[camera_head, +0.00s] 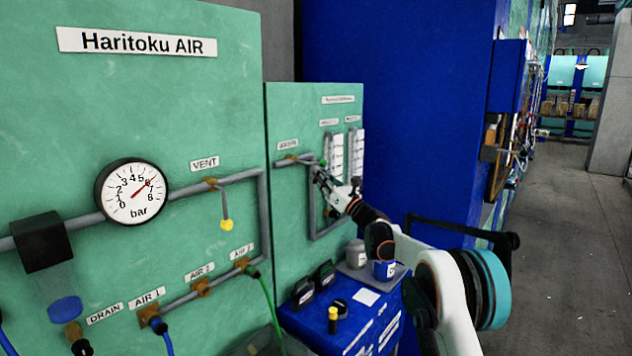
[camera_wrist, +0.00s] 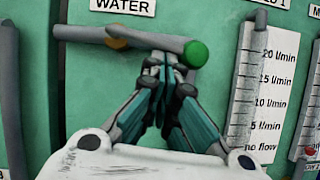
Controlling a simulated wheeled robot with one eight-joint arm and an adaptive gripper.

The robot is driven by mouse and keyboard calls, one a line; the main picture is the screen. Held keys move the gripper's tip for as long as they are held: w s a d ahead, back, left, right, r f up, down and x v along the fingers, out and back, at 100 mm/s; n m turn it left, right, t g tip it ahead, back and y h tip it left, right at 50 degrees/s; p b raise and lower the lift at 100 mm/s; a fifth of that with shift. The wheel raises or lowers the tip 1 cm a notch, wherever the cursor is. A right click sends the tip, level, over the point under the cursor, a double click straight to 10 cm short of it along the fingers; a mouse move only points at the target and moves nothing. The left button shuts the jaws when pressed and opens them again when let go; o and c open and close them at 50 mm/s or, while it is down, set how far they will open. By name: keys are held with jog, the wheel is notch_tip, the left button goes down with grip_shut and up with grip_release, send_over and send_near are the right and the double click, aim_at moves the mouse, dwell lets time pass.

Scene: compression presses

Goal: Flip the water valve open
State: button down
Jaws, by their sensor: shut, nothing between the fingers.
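The water valve shows in the wrist view as a brass body (camera_wrist: 118,42) on a grey pipe, under the WATER label (camera_wrist: 122,6). Its grey lever (camera_wrist: 145,40) points right and slightly down, ending in a green knob (camera_wrist: 195,54). In the head view the valve (camera_head: 290,157) is small on the farther green panel, and my arm partly covers the area to its right. My gripper (camera_wrist: 163,64) is shut and empty. Its fingertips are at the lever's lower edge, just left of the knob; I cannot tell whether they touch. My gripper (camera_head: 319,172) also shows in the head view.
A flow gauge (camera_wrist: 258,90) stands close right of the knob. A vertical grey pipe (camera_wrist: 10,100) runs on the left. In the head view, a blue cabinet (camera_head: 350,325) with cups and small items stands below my arm. The nearer panel has a pressure gauge (camera_head: 132,192). Floor (camera_head: 570,250) is clear at right.

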jog(key=shift+w+d+r+n, duration=0.2)
jog(key=shift+w+r+n, duration=0.1)
jog(key=shift+r, duration=0.15)
dwell(0.5)
jog(key=s+d+f+b, duration=0.1)
jog(key=s+d+f, duration=0.4)
jog(key=f, duration=0.3)
jog(key=shift+s+d, duration=0.15)
jog(key=shift+d, duration=0.5)
